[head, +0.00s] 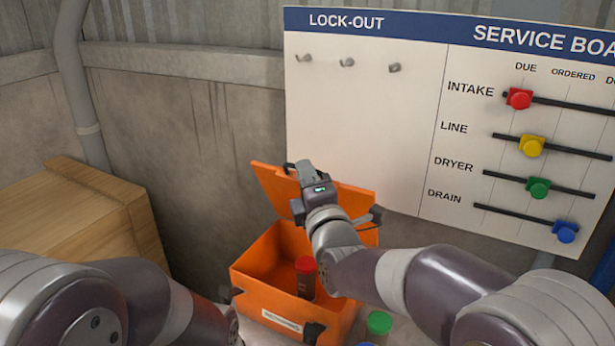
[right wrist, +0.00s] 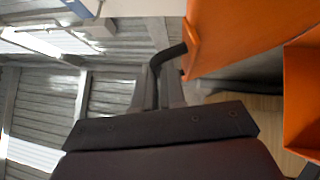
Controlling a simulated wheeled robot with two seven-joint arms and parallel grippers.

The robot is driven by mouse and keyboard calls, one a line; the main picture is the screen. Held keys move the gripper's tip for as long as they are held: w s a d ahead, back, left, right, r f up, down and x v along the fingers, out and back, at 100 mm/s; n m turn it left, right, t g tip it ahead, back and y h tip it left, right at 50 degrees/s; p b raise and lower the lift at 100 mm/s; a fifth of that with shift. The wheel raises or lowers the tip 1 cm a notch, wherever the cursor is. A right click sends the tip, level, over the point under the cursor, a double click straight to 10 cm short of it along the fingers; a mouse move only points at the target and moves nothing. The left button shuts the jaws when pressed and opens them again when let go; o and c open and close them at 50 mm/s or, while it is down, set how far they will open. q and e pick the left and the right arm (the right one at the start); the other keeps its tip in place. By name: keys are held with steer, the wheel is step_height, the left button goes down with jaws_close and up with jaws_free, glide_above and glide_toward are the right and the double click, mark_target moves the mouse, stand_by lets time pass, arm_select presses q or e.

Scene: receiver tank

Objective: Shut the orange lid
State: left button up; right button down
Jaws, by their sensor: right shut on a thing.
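The orange lid (head: 270,186) stands open, tilted up at the back of the orange box (head: 250,293). My right gripper (head: 298,172) is at the lid's upper part, shut on its black handle. In the right wrist view, the black handle (right wrist: 170,57) sits between the fingers (right wrist: 162,80), and the orange lid (right wrist: 230,35) is beside it. My gripper and arm hide the middle of the lid and part of the box. My left arm comes in at lower left; its gripper is not visible.
A red-capped jar (head: 305,278) stands inside the box. A green-capped jar (head: 379,324) stands just outside its front right. A wooden crate (head: 80,215) is at left. The service board (head: 380,130) with hooks and coloured sliders is behind.

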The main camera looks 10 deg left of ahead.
steer(key=c, duration=1.5)
jaws_free()
steer(key=b+v, duration=0.3)
steer(key=v, duration=0.9)
steer(key=shift+s+d+f+b, duration=0.1)
steer(key=shift+s+d+b, duration=0.05)
steer(key=shift+s+b, duration=0.2)
steer(key=shift+d, duration=0.1)
